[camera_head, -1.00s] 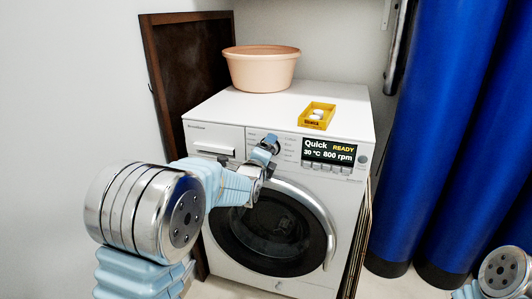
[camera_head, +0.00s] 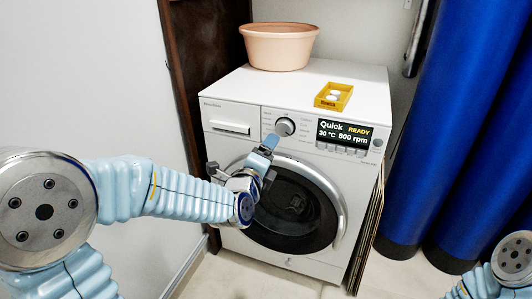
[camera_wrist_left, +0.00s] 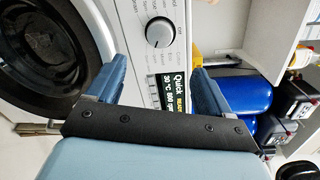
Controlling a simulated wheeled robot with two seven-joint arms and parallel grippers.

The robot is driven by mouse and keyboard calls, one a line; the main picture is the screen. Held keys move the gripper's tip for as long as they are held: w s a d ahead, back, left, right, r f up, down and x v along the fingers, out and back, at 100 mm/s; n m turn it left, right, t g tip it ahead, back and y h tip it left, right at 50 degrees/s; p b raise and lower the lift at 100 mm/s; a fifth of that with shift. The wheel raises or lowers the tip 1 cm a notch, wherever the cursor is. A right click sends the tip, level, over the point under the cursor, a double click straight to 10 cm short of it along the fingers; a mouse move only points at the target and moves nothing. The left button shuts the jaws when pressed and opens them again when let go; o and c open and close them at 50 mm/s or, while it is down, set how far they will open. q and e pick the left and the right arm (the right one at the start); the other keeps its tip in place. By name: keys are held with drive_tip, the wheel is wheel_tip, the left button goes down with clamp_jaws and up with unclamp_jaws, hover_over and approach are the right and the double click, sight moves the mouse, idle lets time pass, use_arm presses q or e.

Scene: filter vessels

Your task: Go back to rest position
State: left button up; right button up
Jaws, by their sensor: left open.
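My left gripper (camera_head: 262,155) is in front of the washing machine (camera_head: 228,172), just below its control knob (camera_head: 285,127). In the left wrist view the gripper (camera_wrist_left: 157,80) has its two blue fingers spread apart with nothing between them. The knob (camera_wrist_left: 159,32) shows beyond the fingertips, apart from them. The machine's display (camera_head: 345,133) reads Quick, READY, 30 °C, 800 rpm. Part of my right arm shows at the lower right of the head view; its gripper is out of view.
A peach basin (camera_head: 280,48) and a yellow tray (camera_head: 334,96) with white items stand on the machine. The round door (camera_head: 292,205) is shut. A dark brown board (camera_head: 190,60) leans at the left. Tall blue cylinders (camera_head: 455,130) stand at the right.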

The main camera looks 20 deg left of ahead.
idle(0.3)
use_arm(q)
drive_tip(key=s+d+f+n+g, duration=0.1)
drive_tip(key=s+f+n+g, duration=0.2)
drive_tip(key=f, duration=0.7)
drive_tip(key=s+d+f+n+g+h, duration=0.1)
drive_tip(key=f+n+g, duration=0.25)
drive_tip(key=f, duration=0.65)
drive_tip(key=s+d+f+n+g, duration=0.1)
drive_tip(key=s+f+n+g, duration=0.2)
drive_tip(key=f, duration=0.7)
drive_tip(key=s+d+f+n+g+h, duration=0.1)
drive_tip(key=s+d+f+n+g, duration=0.2)
drive_tip(key=s+f+n, duration=0.4)
drive_tip(key=s+d+f+n+g+h, duration=0.2)
drive_tip(key=s+f+n, duration=0.5)
drive_tip(key=s, duration=0.4)
drive_tip(key=shift+d+f+g, duration=0.4)
drive_tip(key=shift+d+g, duration=0.4)
drive_tip(key=shift+g, duration=0.25)
